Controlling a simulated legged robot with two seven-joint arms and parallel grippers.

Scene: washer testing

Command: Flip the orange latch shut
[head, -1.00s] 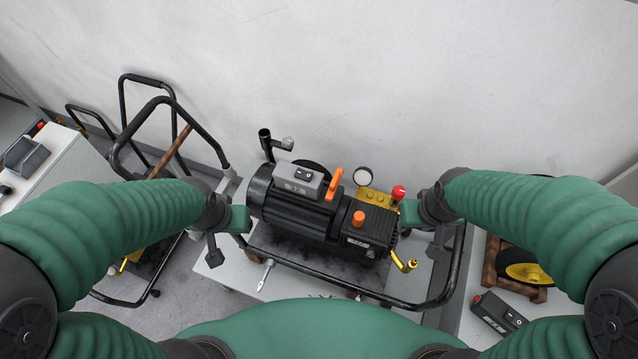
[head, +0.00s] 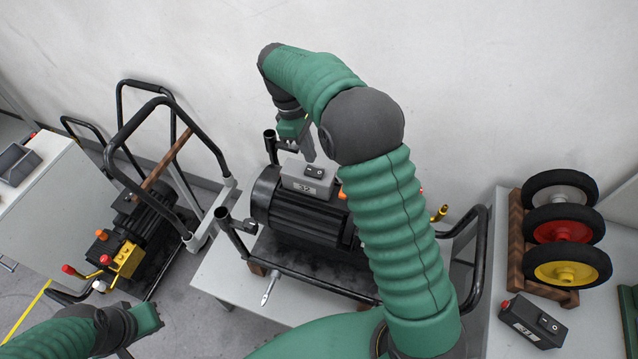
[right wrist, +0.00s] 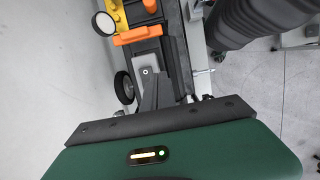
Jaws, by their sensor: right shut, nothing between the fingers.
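The black pump motor (head: 305,215) with a grey switch box (head: 308,178) sits on its cart in the middle. My right arm crosses in front of it, so only a sliver of the orange latch (head: 342,194) shows in the head view. In the right wrist view the orange latch (right wrist: 137,35) lies beyond the fingertips, with a gap between. My right gripper (head: 309,152) is shut and empty, pointing down behind the switch box; its fingers (right wrist: 150,78) also show in the right wrist view. My left gripper (head: 132,338) is low at the left, away from the pump; its jaws are unclear.
The cart's black tube frame (head: 474,265) surrounds the pump. A second cart (head: 222,200) with a similar pump stands left. A wheel rack (head: 516,240) and a switch box (head: 533,322) lie on the right table. The wall is behind.

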